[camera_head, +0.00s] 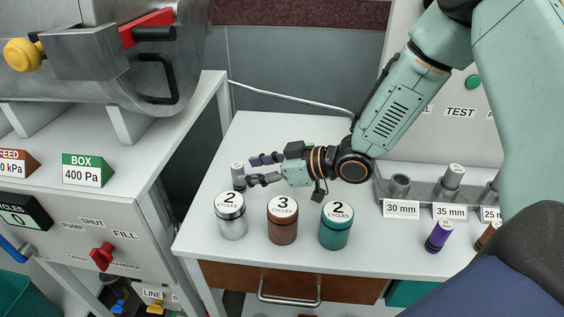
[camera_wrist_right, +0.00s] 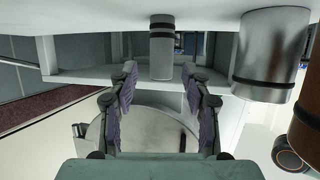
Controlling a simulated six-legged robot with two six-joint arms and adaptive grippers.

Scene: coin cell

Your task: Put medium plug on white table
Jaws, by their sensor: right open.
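A small grey plug with a dark band (camera_head: 238,176) stands upright on the white table (camera_head: 275,135), near its left edge and behind the silver canister. It seems to be the medium plug, as the holder's 30 mm place stands empty. My right gripper (camera_head: 249,171) is open, low over the table, with its fingertips close to the plug's right side. In the right wrist view, the plug (camera_wrist_right: 161,52) appears ahead, between and just beyond the two purple-padded fingers (camera_wrist_right: 160,82). Contact cannot be told. My left gripper is out of view.
Silver (camera_head: 232,222), brown (camera_head: 282,226) and teal (camera_head: 335,232) canisters stand in front of my right gripper. A grey plug holder (camera_head: 420,193) is at right, with purple (camera_head: 439,236) and copper (camera_head: 486,237) plugs before it. A metal chamber (camera_head: 90,75) is at left.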

